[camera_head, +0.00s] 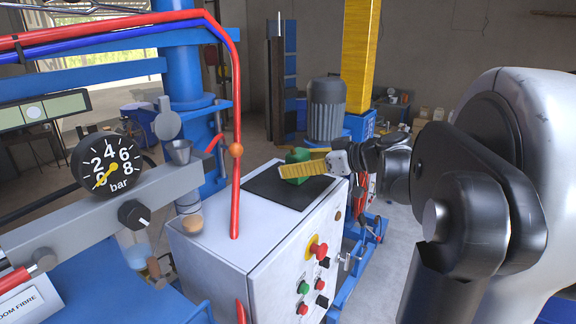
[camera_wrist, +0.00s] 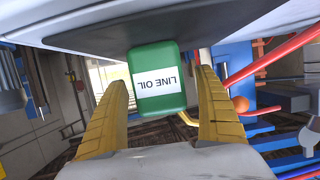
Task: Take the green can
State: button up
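The green can (camera_head: 296,155) stands on the black mat (camera_head: 272,189) on top of the grey control cabinet. In the wrist view the green can (camera_wrist: 157,60) appears upside down, with a white label reading "LINE OIL". My gripper (camera_head: 300,164) reaches in from the right with its yellow fingers level. In the wrist view my gripper (camera_wrist: 162,80) is open, with one finger on each side of the can. A gap shows between each finger and the can.
The cabinet (camera_head: 220,260) has buttons and a red emergency stop (camera_head: 318,249) on its front. A red hose (camera_head: 236,130) runs down at the left of the mat. A grey motor (camera_head: 326,110) and a yellow post (camera_head: 360,55) stand behind.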

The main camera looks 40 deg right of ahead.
jog(key=c, duration=1.3)
